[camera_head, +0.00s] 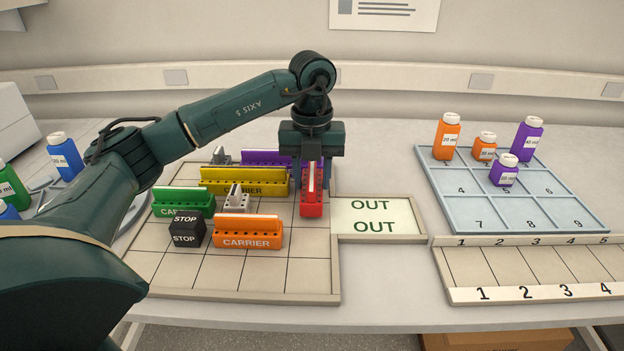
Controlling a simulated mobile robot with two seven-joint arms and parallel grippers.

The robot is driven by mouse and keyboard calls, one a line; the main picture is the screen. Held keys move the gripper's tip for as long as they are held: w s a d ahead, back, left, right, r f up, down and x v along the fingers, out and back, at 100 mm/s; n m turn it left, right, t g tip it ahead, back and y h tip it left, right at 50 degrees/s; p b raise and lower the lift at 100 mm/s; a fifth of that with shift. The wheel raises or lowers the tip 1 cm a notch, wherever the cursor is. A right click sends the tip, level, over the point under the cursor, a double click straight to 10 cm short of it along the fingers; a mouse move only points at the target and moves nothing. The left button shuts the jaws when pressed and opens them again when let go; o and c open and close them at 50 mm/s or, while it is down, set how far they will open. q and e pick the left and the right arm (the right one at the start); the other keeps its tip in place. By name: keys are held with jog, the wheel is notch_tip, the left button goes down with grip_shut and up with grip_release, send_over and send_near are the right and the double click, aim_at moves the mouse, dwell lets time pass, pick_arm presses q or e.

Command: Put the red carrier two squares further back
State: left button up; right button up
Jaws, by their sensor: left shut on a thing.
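The red carrier (312,207) stands lengthwise at the right side of the squared board (290,272), left of the OUT plate. My left gripper (312,172) comes down on it from above and is shut on it. The gripper body hides the carrier's far part, and I cannot tell whether the carrier touches the board. The purple carrier (262,157) lies behind, just left of the gripper. The yellow carrier (243,184) lies left of the red one. My right gripper is not in view.
Also on the board are an orange carrier (248,233), a green carrier (182,203), a black STOP block (188,230) and a grey piece (237,201). The OUT plate (376,216) joins the right edge. A blue tray (517,212) with bottles stands right. Front squares are bare.

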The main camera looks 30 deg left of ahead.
aim_at(312, 174)
pick_arm(q)
jog(key=shift+f, duration=0.45)
jog(key=shift+f, duration=0.2)
jog(key=o, duration=1)
jog(key=shift+o, duration=0.2)
jog(key=shift+r, duration=0.1)
notch_tip(312, 174, up, 12)
jog(key=p, duration=0.1)
jog(key=shift+r, duration=0.15)
